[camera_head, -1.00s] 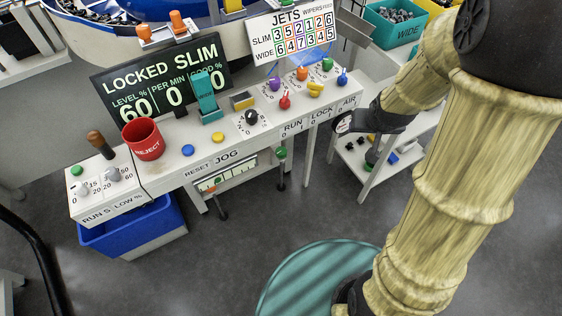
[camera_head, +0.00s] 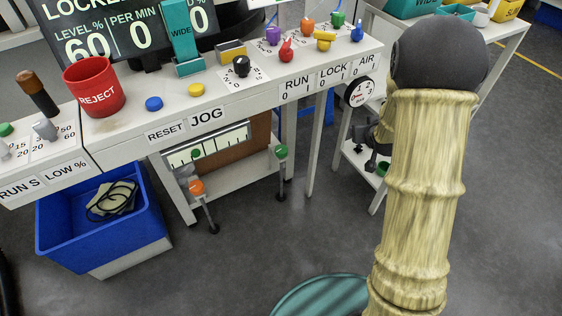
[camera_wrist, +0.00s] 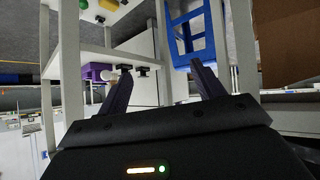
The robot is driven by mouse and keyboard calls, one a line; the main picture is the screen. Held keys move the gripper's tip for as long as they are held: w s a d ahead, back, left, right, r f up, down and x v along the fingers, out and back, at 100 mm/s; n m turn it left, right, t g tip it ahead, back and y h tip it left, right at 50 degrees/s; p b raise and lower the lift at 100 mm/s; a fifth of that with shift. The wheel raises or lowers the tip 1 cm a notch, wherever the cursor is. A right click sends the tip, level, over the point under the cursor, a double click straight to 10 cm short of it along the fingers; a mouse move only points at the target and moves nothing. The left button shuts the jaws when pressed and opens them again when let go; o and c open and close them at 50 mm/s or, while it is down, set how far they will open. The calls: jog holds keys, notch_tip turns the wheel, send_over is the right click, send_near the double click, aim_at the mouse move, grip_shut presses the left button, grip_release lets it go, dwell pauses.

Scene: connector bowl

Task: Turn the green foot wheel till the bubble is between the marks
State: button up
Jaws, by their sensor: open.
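A green foot wheel (camera_head: 281,152) sits on an upright rod at the right front of the low frame under the bench, in the head view. A pale strip with dark marks (camera_head: 231,136) runs along this frame, with a small green round piece (camera_head: 196,153) near its left part. The bubble cannot be made out. An orange wheel (camera_head: 196,187) is on the left foot. My gripper (camera_wrist: 162,85) is open in the wrist view, with nothing between its fingers. The green wheel cannot be identified in the wrist view.
The bench (camera_head: 222,105) with knobs and a red reject cup (camera_head: 95,87) overhangs the low frame. A blue bin (camera_head: 104,222) stands at left. A side shelf is at right. A blue stand (camera_wrist: 191,35) and white posts lie beyond my fingers.

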jog(key=w+a+f+n+t+y+b, duration=0.3)
jog(key=w+f+n+t+y, duration=0.15)
jog(key=w+f, duration=0.6)
jog(key=s+a+f+n+g+y+b, duration=0.1)
jog(key=s+a+f+n+g+y, duration=0.1)
jog(key=f, duration=0.5)
jog(key=s+a+f+n+g+y+b, duration=0.2)
jog(key=s+a+f+y, duration=0.4)
jog(key=y, duration=0.3)
jog(key=shift+f+n+g, duration=0.35)
jog(key=shift+n+g, duration=0.4)
jog(key=shift+n, duration=0.3)
jog(key=shift+a, duration=0.1)
